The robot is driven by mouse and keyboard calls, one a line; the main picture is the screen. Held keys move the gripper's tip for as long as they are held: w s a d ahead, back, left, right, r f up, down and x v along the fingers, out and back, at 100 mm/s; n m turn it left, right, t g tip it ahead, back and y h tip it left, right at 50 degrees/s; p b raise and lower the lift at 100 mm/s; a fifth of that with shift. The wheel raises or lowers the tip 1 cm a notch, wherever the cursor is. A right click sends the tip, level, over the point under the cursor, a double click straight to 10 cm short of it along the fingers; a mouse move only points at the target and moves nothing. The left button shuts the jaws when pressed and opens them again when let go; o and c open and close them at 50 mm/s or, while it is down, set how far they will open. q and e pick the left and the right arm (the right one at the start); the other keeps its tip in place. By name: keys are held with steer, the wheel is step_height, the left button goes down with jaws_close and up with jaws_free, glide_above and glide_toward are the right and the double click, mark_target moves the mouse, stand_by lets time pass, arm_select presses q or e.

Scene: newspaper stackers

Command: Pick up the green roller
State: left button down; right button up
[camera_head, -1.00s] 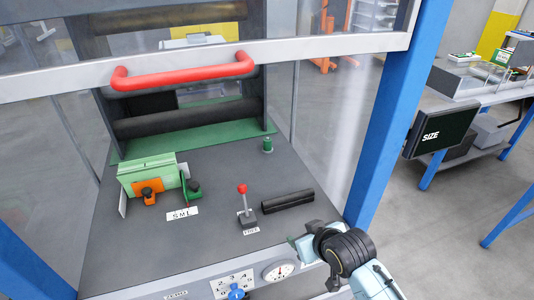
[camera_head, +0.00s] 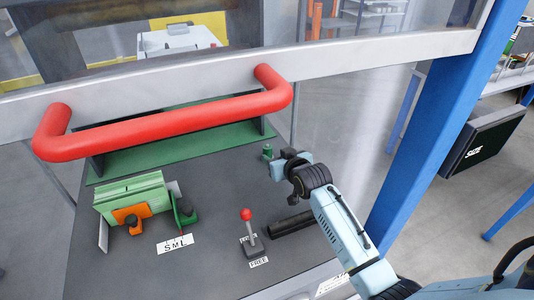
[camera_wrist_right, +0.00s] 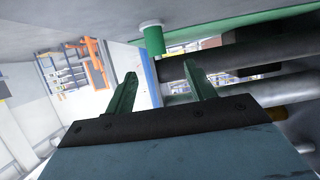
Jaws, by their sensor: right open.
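The green roller (camera_head: 267,152) is a small upright green cylinder on the dark grey deck, near the right end of the green base strip. In the right wrist view it shows as a green cylinder (camera_wrist_right: 154,40) with a pale ring at its upper end in the picture, beyond the fingertips. My right gripper (camera_head: 277,166) is close beside the roller in the head view. In the wrist view its two green fingers (camera_wrist_right: 158,80) are apart with nothing between them. My left gripper is not in view.
A red handle (camera_head: 165,126) on the grey frame crosses above the deck. A red-knobbed lever (camera_head: 247,230) and a black bar (camera_head: 291,224) are nearer. A blue post (camera_head: 425,130) rises at right.

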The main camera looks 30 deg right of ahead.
mark_target(270, 151)
steer(key=shift+w+f, duration=0.35)
steer(key=shift+w, duration=0.3)
steer(key=shift+w+f, duration=0.1)
steer(key=shift+w, duration=0.2)
steer(key=shift+b+x, duration=0.45)
steer(key=shift+x, duration=0.35)
steer(key=x, duration=0.1)
steer(key=b+x, duration=0.1)
steer(key=x, duration=0.1)
steer(key=shift+w+d+f, duration=0.25)
steer(key=shift+d+f, duration=0.05)
steer(key=shift+f, duration=0.05)
steer(key=shift+w, duration=0.1)
steer(key=shift+c, duration=0.6)
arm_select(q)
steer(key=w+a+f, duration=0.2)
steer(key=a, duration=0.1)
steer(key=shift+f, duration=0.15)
arm_select(e)
steer(key=c, duration=0.9)
